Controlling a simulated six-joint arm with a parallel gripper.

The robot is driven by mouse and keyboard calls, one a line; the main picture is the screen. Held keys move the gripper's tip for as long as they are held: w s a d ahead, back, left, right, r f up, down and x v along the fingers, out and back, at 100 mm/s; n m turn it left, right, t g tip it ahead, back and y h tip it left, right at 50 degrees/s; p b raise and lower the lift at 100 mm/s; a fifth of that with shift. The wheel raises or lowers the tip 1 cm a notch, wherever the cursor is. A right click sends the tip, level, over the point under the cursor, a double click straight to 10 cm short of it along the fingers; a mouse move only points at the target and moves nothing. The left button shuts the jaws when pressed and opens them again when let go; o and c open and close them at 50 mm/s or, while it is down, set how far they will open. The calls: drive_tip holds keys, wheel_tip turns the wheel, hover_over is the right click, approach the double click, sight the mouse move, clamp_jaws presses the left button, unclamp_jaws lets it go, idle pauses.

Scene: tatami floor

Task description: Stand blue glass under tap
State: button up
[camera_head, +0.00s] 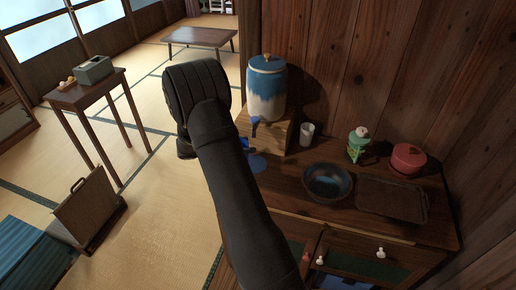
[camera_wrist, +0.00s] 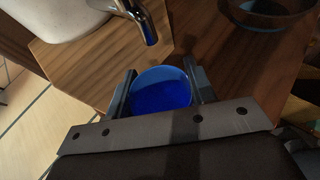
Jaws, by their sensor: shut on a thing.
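My gripper (camera_wrist: 160,92) is shut on the blue glass (camera_wrist: 161,90), with one finger on each side of it. The wrist view looks down into its open mouth; it appears upright. The metal tap (camera_wrist: 146,27) of the white and blue dispenser (camera_head: 267,92) shows just past the glass's far rim. I cannot tell whether the spout is over the mouth. In the head view the tap (camera_head: 255,124) sits low on the dispenser's front, and a bit of blue (camera_head: 245,143) below it seems to be the glass. My arm hides the gripper there.
The dispenser stands on a wooden box (camera_head: 270,134) on the cabinet. To the right are a white cup (camera_head: 307,133), a dark bowl (camera_head: 327,182), a green container (camera_head: 357,146), a red pot (camera_head: 407,160) and a brown tray (camera_head: 391,199).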

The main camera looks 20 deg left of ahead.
drive_tip(key=shift+f+x, duration=0.2)
drive_tip(key=shift+x, duration=0.85)
drive_tip(key=shift+f+x, duration=0.2)
drive_tip(key=shift+x, duration=0.9)
drive_tip(key=shift+f+x, duration=0.2)
drive_tip(key=shift+x, duration=0.85)
drive_tip(key=shift+s+a, duration=0.15)
drive_tip(key=shift+f, duration=0.2)
drive_tip(key=o, duration=1.1)
drive_tip(key=shift+r, duration=0.1)
